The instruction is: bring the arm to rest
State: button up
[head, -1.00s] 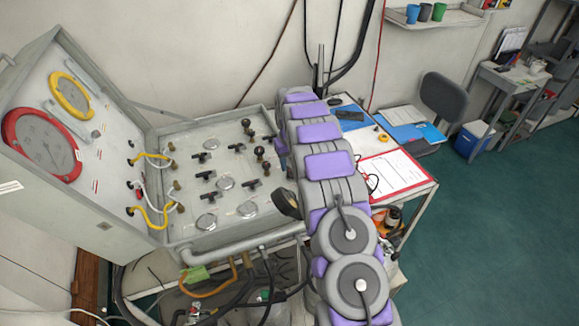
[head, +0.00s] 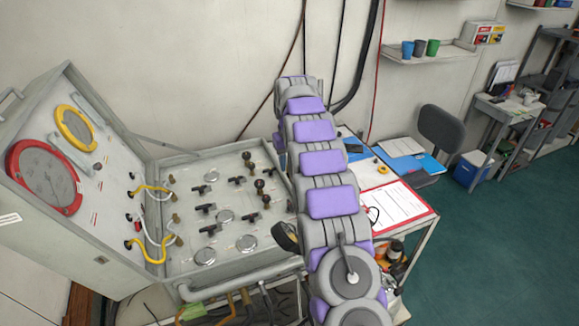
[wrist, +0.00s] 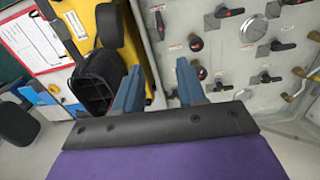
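My arm stretches up the middle of the head view, in front of the air panel (head: 215,262) and the side table. In the wrist view my gripper (wrist: 160,82) shows two blue-grey fingers standing apart with nothing between them, so it is open and empty. Behind the fingers is the pale panel face (wrist: 232,60) with several black valve handles, one a black handle (wrist: 285,46). In the head view the gripper end is hard to make out at the far end of the arm.
The panel's raised lid carries a red-rimmed gauge (head: 44,178) and a yellow-rimmed gauge (head: 75,128). A table with a red clipboard (head: 398,208) stands right of my arm. A chair (head: 440,130) is farther back. The green floor (head: 490,255) at right is clear.

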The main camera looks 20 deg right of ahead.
dwell(0.4)
jog(key=shift+g, duration=0.5)
jog(key=s+a+r+b, duration=0.1)
jog(key=s+a, duration=0.2)
jog(key=s, duration=0.4)
jog(key=s+a+r+b, duration=0.2)
jog(key=s+a, duration=0.2)
jog(key=s, duration=0.4)
jog(key=s+a+r+b, duration=0.2)
jog(key=s+a, duration=0.1)
jog(key=s, duration=0.5)
jog(key=shift+a, duration=0.2)
jog(key=s+a+f+b, duration=0.1)
jog(key=s+f, duration=0.2)
jog(key=s, duration=0.6)
jog(key=s+a+f+b, duration=0.2)
jog(key=s+f, duration=0.1)
jog(key=s, duration=0.7)
jog(key=s+a+f+b, duration=0.1)
jog(key=s+a+f, duration=0.1)
jog(key=s, duration=0.7)
jog(key=shift+s+f+n+g+b, duration=0.3)
jog(key=shift+s+f+g+b, duration=0.1)
jog(key=shift+f, duration=0.45)
